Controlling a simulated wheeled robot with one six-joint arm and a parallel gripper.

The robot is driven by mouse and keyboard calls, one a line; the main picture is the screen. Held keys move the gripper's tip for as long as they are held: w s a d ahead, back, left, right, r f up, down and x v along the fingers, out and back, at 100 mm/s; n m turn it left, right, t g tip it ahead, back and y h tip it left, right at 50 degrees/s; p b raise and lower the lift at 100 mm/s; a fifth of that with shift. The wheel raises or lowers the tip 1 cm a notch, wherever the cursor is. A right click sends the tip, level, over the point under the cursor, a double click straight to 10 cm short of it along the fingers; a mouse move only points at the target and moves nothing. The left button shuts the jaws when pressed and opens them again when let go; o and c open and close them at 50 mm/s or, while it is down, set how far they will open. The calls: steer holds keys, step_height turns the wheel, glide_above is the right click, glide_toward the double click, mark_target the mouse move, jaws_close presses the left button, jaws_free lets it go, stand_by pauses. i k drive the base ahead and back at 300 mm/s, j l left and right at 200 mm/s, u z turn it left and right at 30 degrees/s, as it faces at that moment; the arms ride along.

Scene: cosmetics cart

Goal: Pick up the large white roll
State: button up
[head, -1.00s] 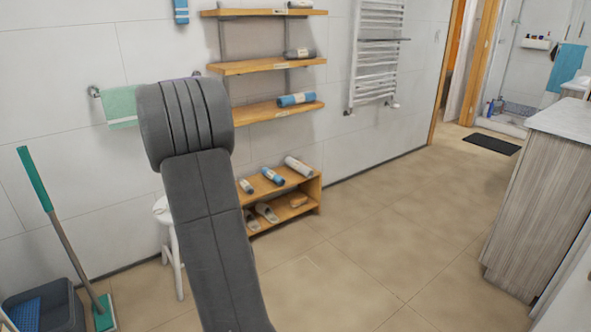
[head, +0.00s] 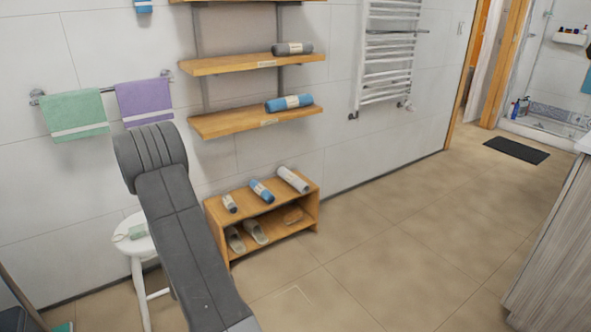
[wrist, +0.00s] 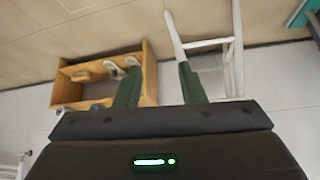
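The large white roll (head: 292,180) lies on the top board of a low wooden shelf unit (head: 313,205), at its right end, with a pale band around it. A blue roll (head: 261,191) and a small grey roll (head: 229,203) lie to its left on the same board. My gripper (wrist: 158,80) shows two dark green fingers spread apart in the wrist view, with nothing between them. In the head view my arm hides the fingers. The gripper is apart from the white roll, and I cannot make out the roll in the wrist view.
A white stool (head: 135,245) stands left of the shelf unit, close to my arm. Slippers (head: 245,235) lie on its lower board. Wall shelves (head: 215,122) hang above, with a towel radiator (head: 388,60) to the right. Open floor (head: 390,235) lies right of the unit.

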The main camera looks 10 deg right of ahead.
mark_target(303, 187)
steer(key=i+l+u, duration=0.1)
steer(key=i+l, duration=1.15)
steer(key=i+l+u, duration=0.15)
steer(key=i+l, duration=1)
steer(key=l, duration=0.2)
steer(key=u, duration=0.05)
